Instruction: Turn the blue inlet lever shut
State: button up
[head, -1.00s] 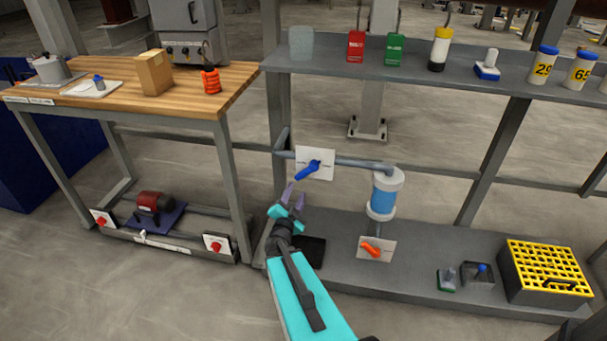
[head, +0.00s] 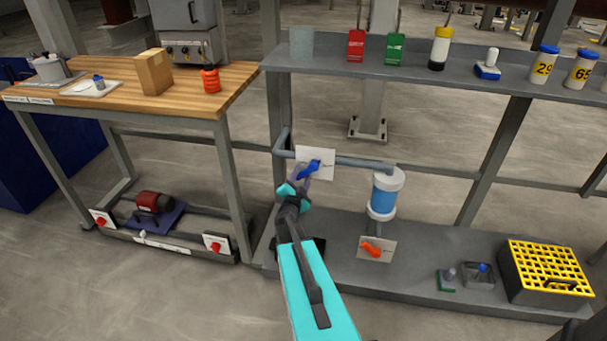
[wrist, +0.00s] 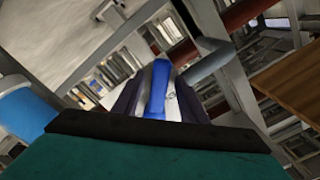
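The blue inlet lever (head: 309,169) is on a white plate (head: 325,156) on the grey pipe left of the filter housing. It slants from upper right to lower left. My gripper (head: 305,175) is right in front of it, its fingers reaching up to the lever's lower part. In the wrist view the blue lever (wrist: 157,90) lies between the two purple fingers of my gripper (wrist: 160,100). The fingers look apart, with pale plate showing beside the lever, so it does not look clamped. Part of the lever is hidden by the fingers in the head view.
The white and blue filter housing (head: 384,196) stands just right, with an orange lever (head: 371,249) on a plate below it. The grey pipe (head: 360,162) runs behind. A shelf with bottles (head: 440,48) is above, and a wooden workbench (head: 185,100) is on the left.

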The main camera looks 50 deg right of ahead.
jog(key=shift+w+d, duration=0.45)
jog(key=shift+d, duration=0.15)
grip_shut()
jog(key=shift+d+r, duration=0.15)
jog(key=shift+d, duration=0.05)
jog(key=shift+s, duration=0.1)
